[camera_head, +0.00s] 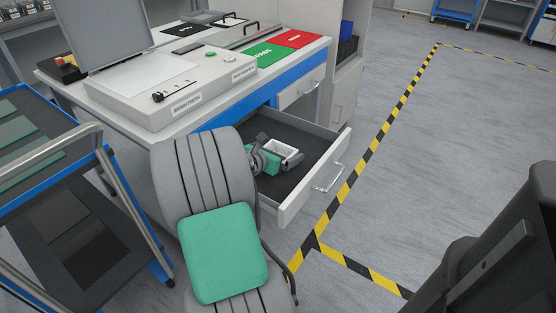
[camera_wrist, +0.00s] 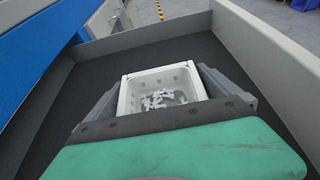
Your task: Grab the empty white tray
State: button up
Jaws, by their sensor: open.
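A small square white tray (camera_head: 281,146) sits in the open drawer (camera_head: 318,177) of the workbench. In the wrist view the tray (camera_wrist: 125,98) lies ahead of my palm and holds several small white pieces, so it does not look empty. My gripper (camera_wrist: 162,82) is open, with one dark finger at the tray's left side and one at its right. I cannot tell whether the fingers touch its walls. The tray's near edge is partly hidden by my gripper's dark bar. In the head view my gripper (camera_head: 281,157) is down inside the drawer.
The drawer's dark floor (camera_wrist: 85,72) is bare around the tray, and its walls stand close to my gripper. The bench top (camera_head: 140,110) is above, with a green mat (camera_head: 262,54) and a red mat (camera_head: 299,39). A blue-edged cart (camera_head: 60,170) stands left. Floor on the right is clear.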

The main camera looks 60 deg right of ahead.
jog(key=c, duration=1.1)
jog(key=shift+c, duration=0.2)
